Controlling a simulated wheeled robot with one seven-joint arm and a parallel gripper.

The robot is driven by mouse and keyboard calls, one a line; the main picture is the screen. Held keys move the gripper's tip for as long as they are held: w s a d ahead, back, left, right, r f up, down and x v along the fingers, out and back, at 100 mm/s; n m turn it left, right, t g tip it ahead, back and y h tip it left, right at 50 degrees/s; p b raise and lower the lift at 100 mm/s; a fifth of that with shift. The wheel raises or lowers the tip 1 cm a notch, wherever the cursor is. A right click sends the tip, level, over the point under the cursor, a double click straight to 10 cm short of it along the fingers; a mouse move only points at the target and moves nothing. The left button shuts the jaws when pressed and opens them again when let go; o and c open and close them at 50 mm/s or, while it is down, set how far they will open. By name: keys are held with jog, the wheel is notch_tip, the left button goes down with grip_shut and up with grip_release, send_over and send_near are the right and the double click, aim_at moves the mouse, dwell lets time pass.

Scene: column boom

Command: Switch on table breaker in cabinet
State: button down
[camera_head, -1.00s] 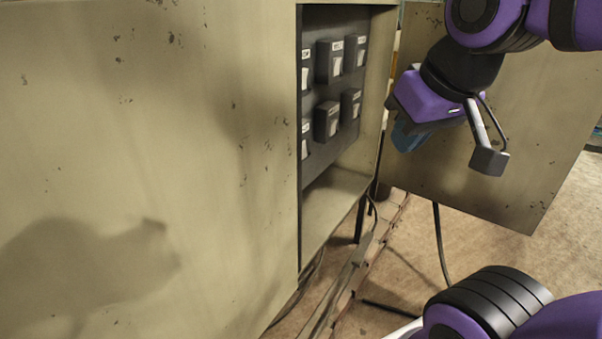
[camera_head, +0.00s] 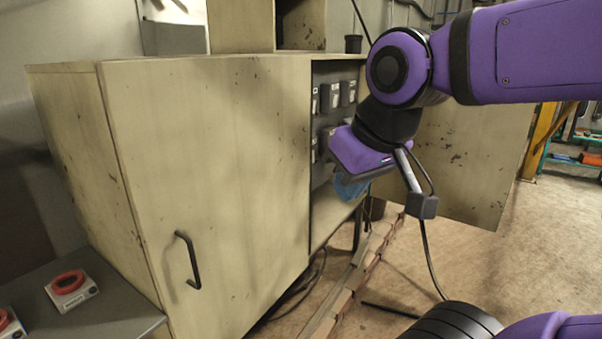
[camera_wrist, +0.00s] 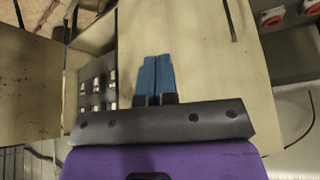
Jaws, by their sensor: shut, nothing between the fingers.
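The beige cabinet (camera_head: 205,140) has its left door shut and its right door (camera_head: 470,165) open. Inside is a dark panel (camera_head: 322,203) with two rows of dark breakers (camera_head: 334,95) bearing white labels. My arm covers part of the lower row. The breakers (camera_wrist: 97,90) also show left of my fingers in the wrist view. The labels are too small to read, so I cannot tell which is the table breaker. My gripper (camera_head: 350,188) is in front of the cabinet opening. In the wrist view its blue fingers (camera_wrist: 155,78) are together and empty, over the beige door.
A black handle (camera_head: 188,260) sticks out from the shut door. A grey table (camera_head: 115,305) with red-topped buttons (camera_head: 70,283) stands at the lower left. Cables and a rail (camera_head: 345,285) run along the floor below the opening. Open floor lies to the right.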

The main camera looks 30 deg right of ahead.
jog(key=shift+s+a, duration=0.25)
jog(key=shift+a, duration=0.1)
